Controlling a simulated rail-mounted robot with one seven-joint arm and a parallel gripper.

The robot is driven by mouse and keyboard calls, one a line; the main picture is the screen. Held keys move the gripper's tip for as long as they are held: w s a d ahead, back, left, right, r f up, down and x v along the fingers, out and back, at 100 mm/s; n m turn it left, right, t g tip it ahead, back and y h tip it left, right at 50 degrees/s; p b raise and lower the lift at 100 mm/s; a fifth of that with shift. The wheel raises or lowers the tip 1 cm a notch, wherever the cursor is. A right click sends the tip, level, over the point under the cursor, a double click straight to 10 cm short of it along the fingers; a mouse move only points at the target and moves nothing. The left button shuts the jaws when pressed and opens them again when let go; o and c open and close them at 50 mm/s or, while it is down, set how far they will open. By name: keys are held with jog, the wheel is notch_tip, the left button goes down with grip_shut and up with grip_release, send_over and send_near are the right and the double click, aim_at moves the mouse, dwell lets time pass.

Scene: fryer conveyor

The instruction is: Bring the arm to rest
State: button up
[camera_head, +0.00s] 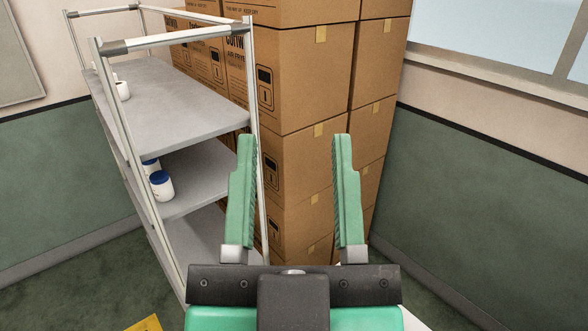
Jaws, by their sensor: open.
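My gripper (294,150) is in the lower middle of the head view. Its two green ribbed fingers point up in the picture and stand wide apart. Nothing is held between them. Stacked brown cartons show in the gap behind the fingers. The dark gripper body and a green arm part fill the bottom edge. The rest of my arm is hidden below the picture.
A metal shelf rack (185,120) stands left of my gripper. It holds a white cup (123,91) and jars with blue lids (162,186). Cartons (300,80) are stacked behind. Green floor (75,285) shows at lower left, with a yellow piece (145,324).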

notch_tip(320, 180, up, 9)
jog(key=p, duration=0.9)
jog(key=shift+r, duration=0.15)
jog(key=shift+a, duration=0.1)
